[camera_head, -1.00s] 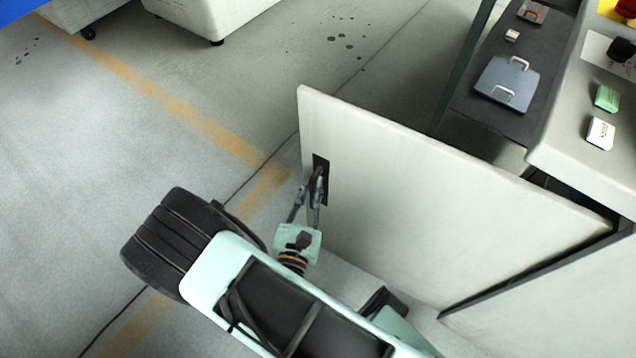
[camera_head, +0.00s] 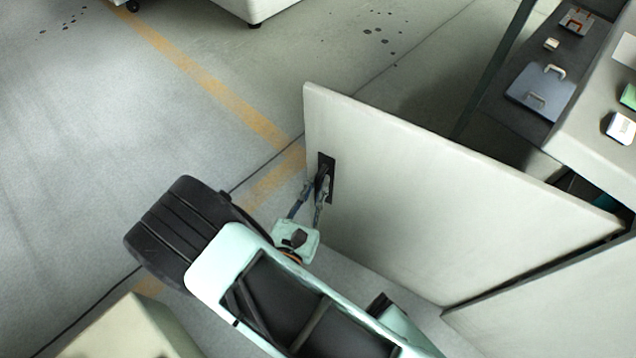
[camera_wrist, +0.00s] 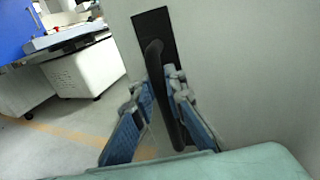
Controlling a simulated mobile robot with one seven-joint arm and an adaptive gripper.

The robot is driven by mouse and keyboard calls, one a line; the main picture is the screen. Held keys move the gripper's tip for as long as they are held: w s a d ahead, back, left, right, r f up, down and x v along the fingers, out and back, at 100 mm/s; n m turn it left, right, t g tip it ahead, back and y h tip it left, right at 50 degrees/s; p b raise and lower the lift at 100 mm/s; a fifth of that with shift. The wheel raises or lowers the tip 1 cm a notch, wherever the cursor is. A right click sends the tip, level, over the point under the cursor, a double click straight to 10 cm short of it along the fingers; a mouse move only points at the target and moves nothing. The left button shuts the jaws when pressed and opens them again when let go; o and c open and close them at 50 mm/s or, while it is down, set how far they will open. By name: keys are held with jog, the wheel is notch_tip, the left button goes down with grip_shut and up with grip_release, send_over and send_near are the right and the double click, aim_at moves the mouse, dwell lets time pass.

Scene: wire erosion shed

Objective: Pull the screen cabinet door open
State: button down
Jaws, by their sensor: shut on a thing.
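The screen cabinet door (camera_head: 430,205) is a pale panel that stands swung out from the cabinet, with its hinged side at the right. Its dark handle (camera_head: 325,178) sits on a black plate near the door's free edge. In the wrist view the handle (camera_wrist: 167,100) is a dark curved bar on the black plate (camera_wrist: 153,32). My gripper (camera_head: 314,190) is at the handle, and in the wrist view its blue-padded fingers (camera_wrist: 160,90) lie on both sides of the bar, shut on it. The fingers partly hide the bar.
A dark shelf with a grey-blue handled plate (camera_head: 541,92) and small items lies behind the door. A light worktop (camera_head: 590,125) stands at the right. White cabinets on casters stand at the back. The floor (camera_head: 110,130) left of the door is clear.

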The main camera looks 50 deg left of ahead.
aim_at(326, 147)
jog(key=shift+w+d, duration=0.15)
jog(key=shift+d, duration=0.05)
jog(key=c, duration=2.3)
grip_release()
jog(key=shift+a, duration=0.1)
notch_tip(326, 147, up, 10)
